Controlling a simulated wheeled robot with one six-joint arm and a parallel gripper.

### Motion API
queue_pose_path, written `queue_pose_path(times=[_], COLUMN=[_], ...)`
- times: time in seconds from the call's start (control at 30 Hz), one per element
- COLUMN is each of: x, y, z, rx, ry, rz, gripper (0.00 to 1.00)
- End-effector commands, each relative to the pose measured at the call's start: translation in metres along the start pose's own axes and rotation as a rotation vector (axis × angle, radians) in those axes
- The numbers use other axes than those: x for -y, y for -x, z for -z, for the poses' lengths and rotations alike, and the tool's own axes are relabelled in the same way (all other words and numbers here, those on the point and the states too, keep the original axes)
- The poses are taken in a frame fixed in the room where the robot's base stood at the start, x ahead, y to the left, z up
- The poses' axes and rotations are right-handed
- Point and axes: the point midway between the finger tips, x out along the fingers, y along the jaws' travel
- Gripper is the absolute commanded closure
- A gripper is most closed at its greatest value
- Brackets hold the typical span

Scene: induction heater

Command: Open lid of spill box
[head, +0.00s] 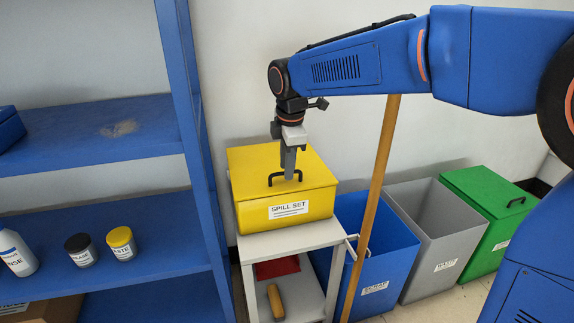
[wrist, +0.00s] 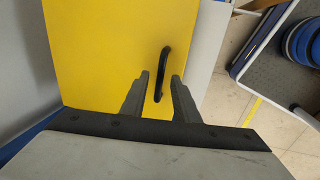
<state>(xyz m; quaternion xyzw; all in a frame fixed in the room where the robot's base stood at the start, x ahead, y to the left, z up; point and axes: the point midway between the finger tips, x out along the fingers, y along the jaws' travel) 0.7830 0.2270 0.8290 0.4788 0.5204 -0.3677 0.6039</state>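The yellow spill box (head: 285,207) stands on a small white cart, and its label reads "SPILL SET". Its lid (head: 255,163) is down, with a black handle (head: 284,177) on top. My gripper (head: 289,176) points down over the lid at the handle. In the wrist view, the lid (wrist: 95,50) fills much of the left and middle. The handle (wrist: 163,72) shows between and just beyond the two fingertips of my gripper (wrist: 160,78). The fingers are apart, with a gap around the handle's near end. I cannot tell whether they touch it.
The cart (head: 295,240) has a lower shelf with a red item (head: 277,267) and a wooden-coloured roll (head: 275,300). A blue shelf unit (head: 100,195) stands left. Blue (head: 375,245), grey (head: 435,235) and green (head: 490,215) bins stand right, behind a wooden pole (head: 372,200).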

Motion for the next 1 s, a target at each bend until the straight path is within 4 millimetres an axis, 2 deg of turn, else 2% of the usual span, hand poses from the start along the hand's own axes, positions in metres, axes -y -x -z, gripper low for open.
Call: queue_pose_path(times=[0.2,0.3,0.33,0.67,0.87,1.0], x=[0.000,0.000,0.000,-0.002,-0.015,-0.032], y=[0.000,0.000,0.000,0.005,0.025,0.048], z=[0.000,0.000,0.000,0.000,0.000,0.000], rx=[0.000,0.000,0.000,0.000,-0.001,-0.001], ry=[0.000,0.000,0.000,0.000,0.000,-0.001], rz=[0.000,0.000,0.000,0.000,-0.003,-0.006], gripper=[0.74,0.98,1.00,1.00,1.00,1.00])
